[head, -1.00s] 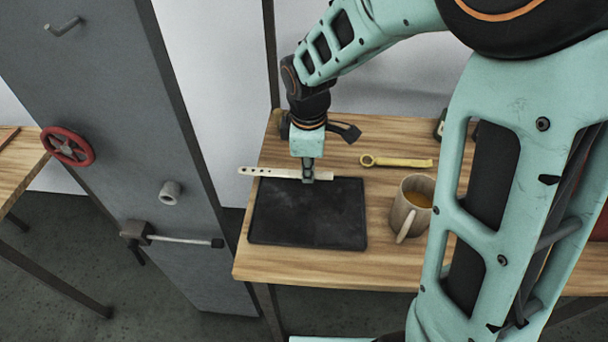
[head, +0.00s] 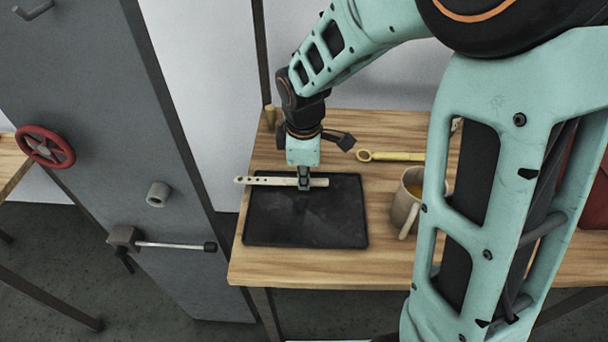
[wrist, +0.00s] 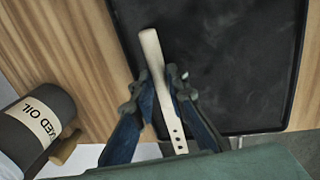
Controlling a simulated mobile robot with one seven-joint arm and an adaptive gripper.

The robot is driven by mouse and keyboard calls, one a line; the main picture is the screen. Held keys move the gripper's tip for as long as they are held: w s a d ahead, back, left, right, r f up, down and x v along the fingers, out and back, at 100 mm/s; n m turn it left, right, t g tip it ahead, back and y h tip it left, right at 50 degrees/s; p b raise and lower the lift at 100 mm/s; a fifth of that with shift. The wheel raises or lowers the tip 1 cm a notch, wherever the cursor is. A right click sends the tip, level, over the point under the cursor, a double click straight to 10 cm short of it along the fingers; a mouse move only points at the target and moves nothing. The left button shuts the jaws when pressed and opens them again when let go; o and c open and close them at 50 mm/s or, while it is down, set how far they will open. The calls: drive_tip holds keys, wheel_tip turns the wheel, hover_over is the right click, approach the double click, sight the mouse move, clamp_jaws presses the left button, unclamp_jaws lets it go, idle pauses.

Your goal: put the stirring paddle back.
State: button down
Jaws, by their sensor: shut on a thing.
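The stirring paddle (head: 262,181) is a pale flat stick with several holes near its left end in the head view. My gripper (head: 304,185) is shut on the paddle from above, right of its middle. In the wrist view the paddle (wrist: 153,62) runs between the two fingers of my gripper (wrist: 160,95), with its holed end toward the bottom. The paddle is over the far part of a black tray (head: 300,240), and its holed end reaches past the tray's left edge. I cannot tell whether it touches the tray.
A mug (head: 405,205) with amber contents stands right of the tray. A yellow wrench (head: 390,156) lies behind it. An oil container (wrist: 38,125) shows in the wrist view. A grey panel (head: 130,190) with a red wheel (head: 45,147) and pegs stands left of the table.

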drive_tip(key=c, duration=1.9)
unclamp_jaws()
drive_tip(key=shift+r+p, duration=0.35)
wheel_tip(320, 180, up, 12)
drive_tip(key=s, duration=0.2)
drive_tip(key=shift+f+p, duration=0.15)
drive_tip(key=shift+p, duration=0.3)
